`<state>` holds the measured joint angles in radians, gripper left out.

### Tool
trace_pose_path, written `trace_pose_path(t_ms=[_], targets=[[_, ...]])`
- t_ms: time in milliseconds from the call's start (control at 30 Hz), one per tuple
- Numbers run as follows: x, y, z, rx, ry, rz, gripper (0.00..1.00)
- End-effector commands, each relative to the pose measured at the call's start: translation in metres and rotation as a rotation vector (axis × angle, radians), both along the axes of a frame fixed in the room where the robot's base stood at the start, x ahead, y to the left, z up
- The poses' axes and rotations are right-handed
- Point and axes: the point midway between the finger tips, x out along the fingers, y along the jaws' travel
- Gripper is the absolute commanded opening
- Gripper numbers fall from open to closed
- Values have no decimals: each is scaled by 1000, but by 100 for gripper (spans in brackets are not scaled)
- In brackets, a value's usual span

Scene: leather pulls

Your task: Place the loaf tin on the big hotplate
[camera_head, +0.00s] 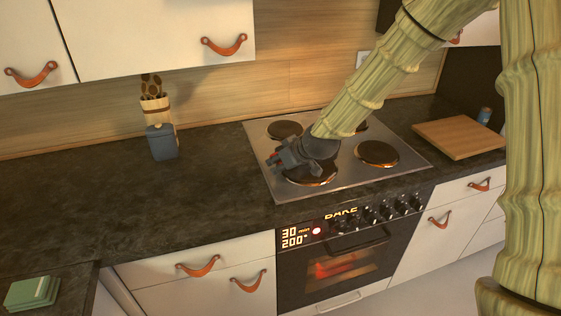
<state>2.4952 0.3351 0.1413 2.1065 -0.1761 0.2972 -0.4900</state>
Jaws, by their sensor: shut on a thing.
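The front-left hotplate looks the largest and is partly covered by my gripper. I cannot tell whether the held thing touches it.
The steel hob (411,161) also has a bare front-right hotplate (377,153) and a back-left one (284,130). A wooden board (460,137) lies at right. The counter between is clear.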

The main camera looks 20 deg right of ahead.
Motion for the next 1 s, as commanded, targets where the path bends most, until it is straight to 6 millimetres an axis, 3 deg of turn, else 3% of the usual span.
trace_pose_path(t_ms=[133, 167, 267, 667, 1000], targets=[[-1, -1, -1, 1, 3, -2, 0], [-1, -1, -3, 2, 5, -3, 35], [-1, -1, -2, 1, 5, -3, 53], [-2, -1, 0, 1, 3, -2, 55], [-23, -9, 22, 1, 3, -1, 55]])
